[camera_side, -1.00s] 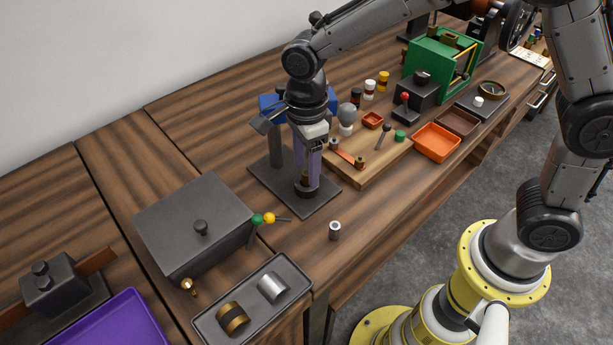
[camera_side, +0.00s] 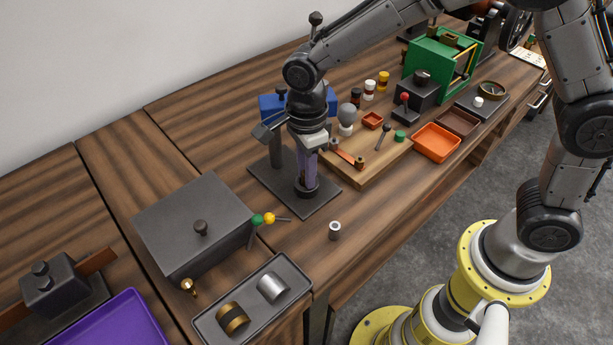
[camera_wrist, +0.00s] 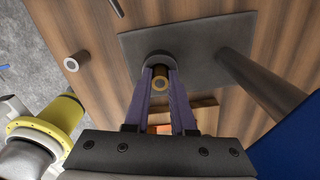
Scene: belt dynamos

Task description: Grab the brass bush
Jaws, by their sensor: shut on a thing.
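My gripper is shut on the bush. In the side view my gripper (camera_side: 306,181) points straight down with its fingertips at the dark round holder (camera_side: 306,191) on the base plate (camera_side: 318,207). The fingers hide the bush there. I cannot tell whether it still rests in the holder.
A dark post (camera_side: 276,148) with a blue head stands close behind my gripper. A small grey cylinder (camera_side: 334,231) stands in front of the plate. A dark lidded box (camera_side: 190,225) and a grey tray (camera_side: 298,268) are at lower left. A wooden board (camera_side: 378,163) lies to the right.

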